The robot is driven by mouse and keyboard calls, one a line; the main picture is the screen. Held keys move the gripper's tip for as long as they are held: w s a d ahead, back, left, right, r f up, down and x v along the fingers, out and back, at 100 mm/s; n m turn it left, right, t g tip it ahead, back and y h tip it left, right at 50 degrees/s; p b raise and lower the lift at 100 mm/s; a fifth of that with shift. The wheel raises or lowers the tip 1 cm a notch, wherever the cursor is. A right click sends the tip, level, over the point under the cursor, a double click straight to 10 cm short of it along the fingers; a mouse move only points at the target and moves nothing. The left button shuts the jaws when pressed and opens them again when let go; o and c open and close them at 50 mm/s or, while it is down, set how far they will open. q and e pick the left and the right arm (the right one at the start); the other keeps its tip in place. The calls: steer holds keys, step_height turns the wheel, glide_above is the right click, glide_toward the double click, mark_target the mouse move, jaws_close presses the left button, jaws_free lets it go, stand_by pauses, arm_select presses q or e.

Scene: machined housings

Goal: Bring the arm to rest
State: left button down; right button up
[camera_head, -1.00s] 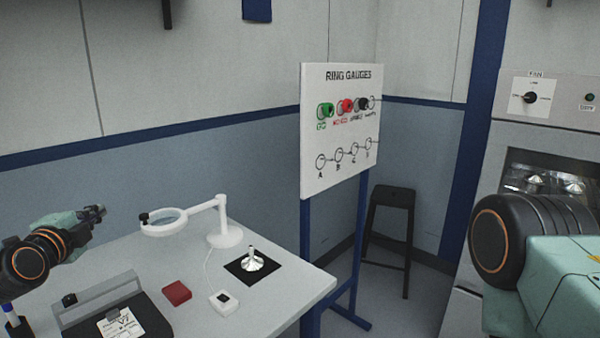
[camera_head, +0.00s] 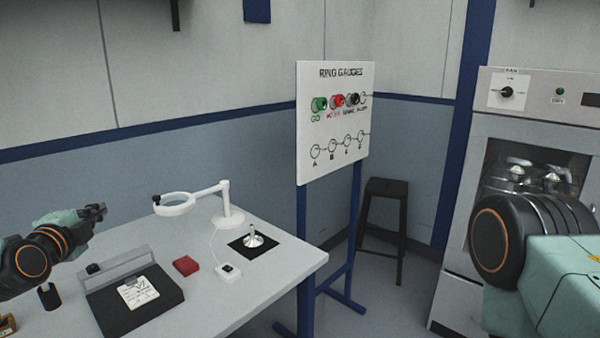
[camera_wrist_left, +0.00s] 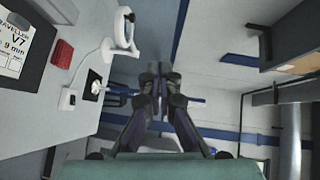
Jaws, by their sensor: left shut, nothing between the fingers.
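My left gripper (camera_head: 96,212) comes in from the left in the head view, above the back left part of the table (camera_head: 222,305). It is shut and empty. In the left wrist view its fingers (camera_wrist_left: 160,82) meet, with nothing between them. My right arm fills the lower right of the head view, folded close to me; its gripper is out of the picture.
The table holds a black tray with a card (camera_head: 137,292), a red block (camera_head: 186,265), a magnifier lamp (camera_head: 228,213) and a metal part on a black mat (camera_head: 253,240). A ring gauge board (camera_head: 333,125), a stool (camera_head: 384,190) and a cabinet (camera_head: 530,135) stand to the right.

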arm_select(q)
steer(key=s+d+f+n+g+h+b, duration=0.1)
steer(key=s+d+f+n+g+b, duration=0.15)
steer(key=s+d+f+n, duration=0.55)
steer(key=s+d+f+n+g+h+b, duration=0.1)
steer(key=s+d+f+n+g, duration=0.2)
steer(key=f, duration=0.8)
steer(key=s+d+f+n+g+b, duration=0.1)
steer(key=s+d+f+n+g, duration=0.4)
steer(key=f, duration=0.5)
steer(key=s+d+f+g+b, duration=0.1)
steer(key=s+f+g+b, duration=0.1)
steer(key=s+f, duration=0.4)
steer(key=s+d+f+g+b, duration=0.1)
steer(key=s+f, duration=0.5)
steer(key=s, duration=0.6)
steer(key=s+d+f+g+b, duration=0.1)
steer(key=s+f+g+b, duration=0.2)
steer(key=s, duration=0.7)
step_height(320, 180, down, 3)
steer(key=shift+r, duration=0.1)
arm_select(e)
step_height(320, 180, down, 10)
steer(key=shift+f, duration=0.2)
